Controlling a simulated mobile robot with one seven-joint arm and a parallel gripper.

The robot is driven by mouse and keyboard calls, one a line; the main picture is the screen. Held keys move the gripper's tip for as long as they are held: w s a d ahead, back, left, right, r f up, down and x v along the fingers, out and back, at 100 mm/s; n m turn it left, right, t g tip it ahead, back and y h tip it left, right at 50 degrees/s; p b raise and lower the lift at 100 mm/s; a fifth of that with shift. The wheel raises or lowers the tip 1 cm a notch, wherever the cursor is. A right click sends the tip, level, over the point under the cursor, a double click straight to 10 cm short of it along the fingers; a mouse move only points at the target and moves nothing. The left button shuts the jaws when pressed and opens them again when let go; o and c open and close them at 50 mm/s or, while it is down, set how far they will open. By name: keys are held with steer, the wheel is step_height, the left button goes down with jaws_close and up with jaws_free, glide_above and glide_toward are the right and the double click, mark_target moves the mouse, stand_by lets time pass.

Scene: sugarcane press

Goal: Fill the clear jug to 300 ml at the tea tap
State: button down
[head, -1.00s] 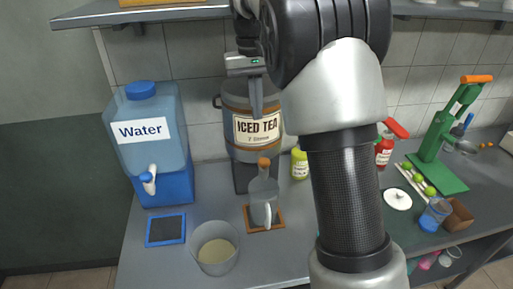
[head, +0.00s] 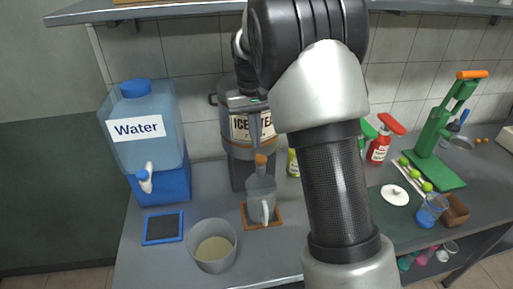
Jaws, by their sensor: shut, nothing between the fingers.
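The clear jug (head: 258,190) stands upright on a brown-edged mat (head: 277,214), under the iced tea dispenser. Its pale handle faces me. I cannot make out any tea or the level marks in it. The tea tap (head: 261,160) has an orange-brown handle just above the jug. The iced tea dispenser (head: 229,135) is a grey barrel with a cream label, partly covered by my arm. My gripper (head: 254,140) points down in front of the label, shut and empty, just above the tap handle. I cannot tell whether it touches the handle.
A blue water dispenser (head: 146,150) stands at the left, with a blue-edged mat (head: 163,227) before it. A bucket of pale contents (head: 213,250) stands near the front edge. A green press (head: 435,145), red bottle (head: 380,146) and limes are at the right.

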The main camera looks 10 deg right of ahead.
mark_target(257, 157)
steer(key=shift+d+f, duration=0.1)
steer(key=shift+f, duration=1.6)
steer(key=shift+s, duration=0.1)
